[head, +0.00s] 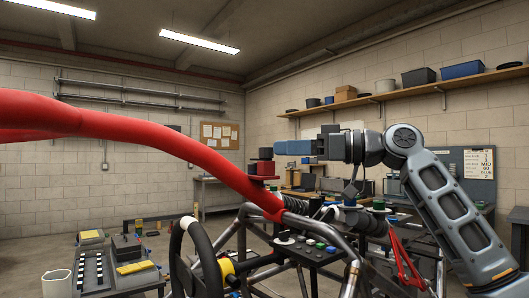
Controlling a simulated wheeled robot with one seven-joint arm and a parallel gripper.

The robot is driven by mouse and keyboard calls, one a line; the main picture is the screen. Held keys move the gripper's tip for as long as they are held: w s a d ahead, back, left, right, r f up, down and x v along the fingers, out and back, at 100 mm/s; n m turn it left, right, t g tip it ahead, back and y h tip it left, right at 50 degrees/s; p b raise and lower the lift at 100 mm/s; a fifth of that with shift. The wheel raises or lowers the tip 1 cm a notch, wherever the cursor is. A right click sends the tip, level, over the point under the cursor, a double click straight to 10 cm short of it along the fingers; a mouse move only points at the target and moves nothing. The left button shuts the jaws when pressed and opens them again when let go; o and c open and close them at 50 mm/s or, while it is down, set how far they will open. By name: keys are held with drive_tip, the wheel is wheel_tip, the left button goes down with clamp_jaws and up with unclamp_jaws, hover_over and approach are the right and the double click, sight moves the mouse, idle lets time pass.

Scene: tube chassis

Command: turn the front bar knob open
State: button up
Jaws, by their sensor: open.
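My gripper (281,148), with blue-grey fingers, points left at about the height of the knob's dark top. Its tips are close to the knob's right side; whether they touch cannot be told. The gripper is open and appears empty. The gap between the fingers is hard to see from this side.
The tube chassis (352,262) fills the lower middle, with a black steering wheel (205,255) in front. Red clamp handles (402,262) stand at right. A cart with trays (118,268) stands at lower left.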

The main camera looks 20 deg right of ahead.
sight(267, 149)
drive_tip(key=shift+p+x, duration=0.45)
drive_tip(key=shift+x, duration=2.3)
drive_tip(key=shift+c, duration=0.3)
drive_tip(key=c, duration=0.9)
